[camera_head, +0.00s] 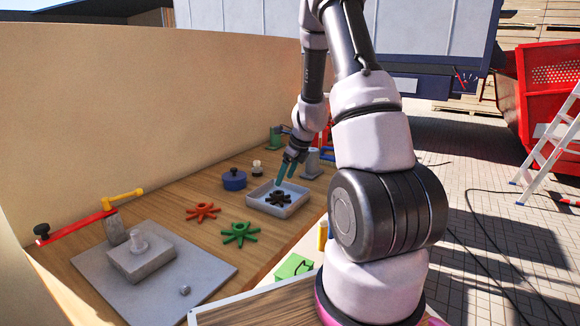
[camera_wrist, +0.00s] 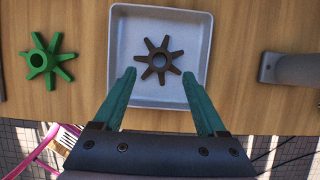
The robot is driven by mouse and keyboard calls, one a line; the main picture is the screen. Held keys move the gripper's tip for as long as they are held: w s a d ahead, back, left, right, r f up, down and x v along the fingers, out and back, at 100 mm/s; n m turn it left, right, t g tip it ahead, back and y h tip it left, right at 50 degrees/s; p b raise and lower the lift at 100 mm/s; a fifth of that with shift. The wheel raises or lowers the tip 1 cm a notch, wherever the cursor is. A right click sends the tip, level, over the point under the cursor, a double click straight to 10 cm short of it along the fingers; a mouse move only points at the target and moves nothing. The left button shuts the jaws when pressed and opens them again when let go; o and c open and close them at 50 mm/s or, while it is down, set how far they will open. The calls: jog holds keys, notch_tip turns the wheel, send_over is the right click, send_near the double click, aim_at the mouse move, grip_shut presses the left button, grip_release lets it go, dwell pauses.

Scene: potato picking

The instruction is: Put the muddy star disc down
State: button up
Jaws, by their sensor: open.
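The muddy star disc (camera_head: 279,198) is dark brown with several arms around a central hole. It lies in a shallow pale grey tray (camera_head: 291,207) on the wooden bench. In the wrist view the disc (camera_wrist: 159,61) rests flat on the bare floor of the tray (camera_wrist: 197,20), near its middle. My gripper (camera_head: 286,173) has green fingers and is above the tray. In the wrist view my gripper (camera_wrist: 159,85) is open, with its fingertips apart on either side below the disc and nothing between them.
A green star disc (camera_head: 240,233) and an orange star disc (camera_head: 203,211) lie on the bench left of the tray. A blue lidded pot (camera_head: 234,180) stands behind. A grey plate (camera_head: 205,268) with a block and a red lever (camera_head: 75,228) is at front left.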

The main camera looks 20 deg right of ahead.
jog(key=s+a+r+n+t, duration=0.1)
jog(key=s+a+r+n, duration=0.2)
jog(key=r, duration=0.5)
jog(key=s+a+r+n+y, duration=0.1)
jog(key=s+a+r+n, duration=0.1)
jog(key=s+r+n, duration=0.4)
jog(key=s+a+r+n+t, duration=0.1)
jog(key=a+r+n, duration=0.15)
jog(key=r, duration=0.65)
jog(key=s+a+r+n, duration=0.1)
jog(key=s+r+n, duration=0.3)
jog(key=s+n, duration=0.3)
jog(key=s+a+r+n+t+h, duration=0.1)
jog(key=s+a+r+n, duration=0.1)
jog(key=s+r+n, duration=0.2)
jog(key=s+n, duration=0.3)
jog(key=s, duration=0.2)
jog(key=shift+s+r+t, duration=0.15)
jog(key=shift+s+t, duration=0.05)
jog(key=shift+t, duration=0.1)
